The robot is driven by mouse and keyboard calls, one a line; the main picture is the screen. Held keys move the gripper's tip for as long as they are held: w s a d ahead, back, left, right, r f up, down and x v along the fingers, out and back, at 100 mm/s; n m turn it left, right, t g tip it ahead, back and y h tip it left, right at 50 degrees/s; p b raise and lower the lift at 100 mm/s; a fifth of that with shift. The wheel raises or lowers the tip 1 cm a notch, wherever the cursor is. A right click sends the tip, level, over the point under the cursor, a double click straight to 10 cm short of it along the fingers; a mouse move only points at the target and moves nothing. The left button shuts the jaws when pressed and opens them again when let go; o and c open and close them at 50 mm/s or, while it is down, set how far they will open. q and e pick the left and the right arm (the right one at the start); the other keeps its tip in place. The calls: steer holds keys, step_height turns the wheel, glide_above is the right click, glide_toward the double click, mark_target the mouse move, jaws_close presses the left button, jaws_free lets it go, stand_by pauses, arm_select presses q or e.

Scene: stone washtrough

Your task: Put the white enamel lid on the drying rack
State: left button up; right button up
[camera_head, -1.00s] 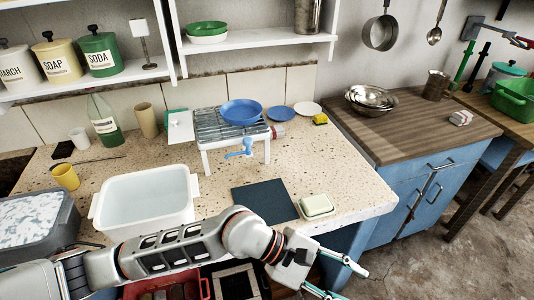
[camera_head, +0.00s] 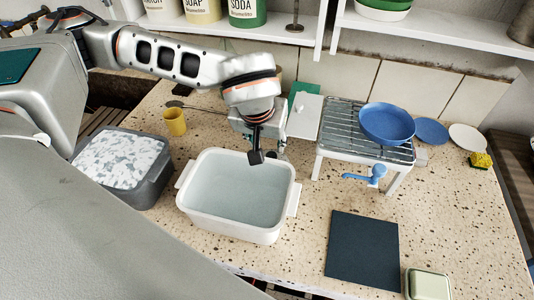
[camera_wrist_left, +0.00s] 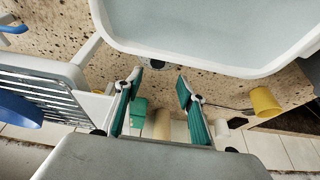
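A round white disc (camera_head: 467,138), which looks like the white enamel lid, lies flat on the speckled counter at the right, beside a similar blue disc (camera_head: 431,132). The drying rack (camera_head: 343,130) is a wire rack on white legs with a blue tap at its front. A blue pan or bowl (camera_head: 387,122) sits on its right part. My left gripper (camera_head: 264,150) is at the far rim of the white tub, left of the rack and well away from the disc. In the left wrist view its fingers (camera_wrist_left: 158,82) are apart with nothing between them. My right gripper is out of view.
The water-filled white tub (camera_head: 190,205) stands left of the rack. A grey tub (camera_head: 160,182), yellow cup (camera_head: 175,121) and white panel (camera_head: 305,117) are nearby. A yellow sponge (camera_head: 481,160) lies by the disc. A dark mat (camera_head: 362,250) and soap dish (camera_head: 427,285) lie in front.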

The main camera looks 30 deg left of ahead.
mark_target(271, 156)
arm_select(q)
steer(key=x, duration=0.2)
steer(key=shift+d+f, duration=0.15)
steer(key=shift+f, duration=0.25)
steer(key=x, duration=0.3)
steer(key=shift+d+f, duration=0.15)
steer(key=shift+f, duration=0.1)
steer(key=shift+w+f+b, duration=0.3)
steer(key=shift+f, duration=0.3)
steer(key=shift+c, duration=0.3)
jaws_close()
